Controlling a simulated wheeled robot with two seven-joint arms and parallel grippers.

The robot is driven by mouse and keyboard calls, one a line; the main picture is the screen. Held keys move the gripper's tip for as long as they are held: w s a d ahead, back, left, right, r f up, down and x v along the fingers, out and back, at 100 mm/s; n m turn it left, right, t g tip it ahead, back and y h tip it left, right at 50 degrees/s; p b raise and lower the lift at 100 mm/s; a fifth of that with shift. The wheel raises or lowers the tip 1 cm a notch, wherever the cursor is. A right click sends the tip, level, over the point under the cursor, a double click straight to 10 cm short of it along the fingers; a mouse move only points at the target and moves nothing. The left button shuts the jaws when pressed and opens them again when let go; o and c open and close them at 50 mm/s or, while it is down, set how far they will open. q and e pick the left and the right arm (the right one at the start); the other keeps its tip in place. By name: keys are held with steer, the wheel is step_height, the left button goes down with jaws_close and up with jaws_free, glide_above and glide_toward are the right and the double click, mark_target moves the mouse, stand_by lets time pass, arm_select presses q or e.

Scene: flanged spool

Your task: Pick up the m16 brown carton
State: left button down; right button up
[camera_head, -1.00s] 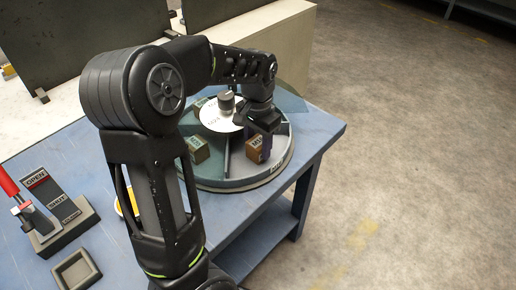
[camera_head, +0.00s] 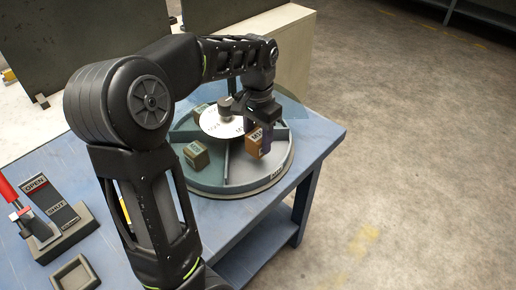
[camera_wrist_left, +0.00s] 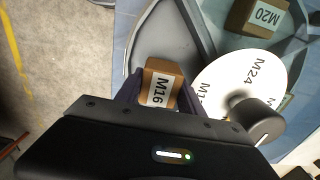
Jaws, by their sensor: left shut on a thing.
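The brown carton (camera_head: 254,142) with a white M16 label is between the fingers of my left gripper (camera_head: 260,132). In the left wrist view the M16 carton (camera_wrist_left: 161,84) sits between the two dark fingers, its label facing the camera. My left gripper is shut on it and holds it over a front right compartment of the round divided tray (camera_head: 228,188). The carton looks raised off the tray floor. My right gripper is not in view.
A white disc (camera_head: 214,122) with a dark knob sits at the tray's centre. Another carton (camera_head: 196,154) lies in the left compartment; an M20 carton (camera_wrist_left: 258,17) shows in the wrist view. A red-handled lever stand (camera_head: 40,208) and a small square dish (camera_head: 74,275) are at left.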

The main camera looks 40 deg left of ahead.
mark_target(258, 136)
arm_select(q)
step_height(258, 136, up, 5)
steer(key=shift+r, duration=0.2)
steer(key=shift+f, duration=0.1)
stand_by(0.5)
